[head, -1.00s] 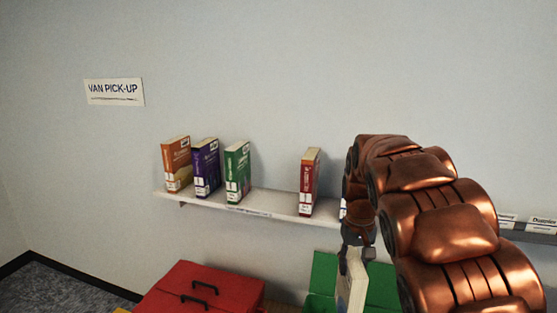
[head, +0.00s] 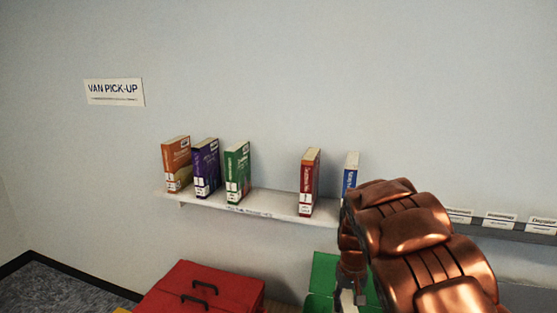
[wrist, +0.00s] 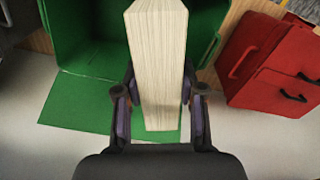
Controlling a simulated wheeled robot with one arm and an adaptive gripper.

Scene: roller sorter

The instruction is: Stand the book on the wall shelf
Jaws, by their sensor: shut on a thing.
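In the head view the held book (head: 347,301) shows only as a pale sliver at the bottom edge, mostly hidden by my arm. The wall shelf (head: 270,205) is up and to the left of it. On the shelf stand an orange book (head: 176,165), a purple book (head: 206,168), a green book (head: 237,172), a red book (head: 310,182) and a blue book (head: 350,174). A gap lies between green and red.
A green box (wrist: 85,55) lies open below the held book. A red box with black handles (head: 207,290) stands left of it in the head view. A "VAN PICK-UP" sign (head: 114,92) hangs on the wall. A labelled ledge (head: 485,228) runs at the right.

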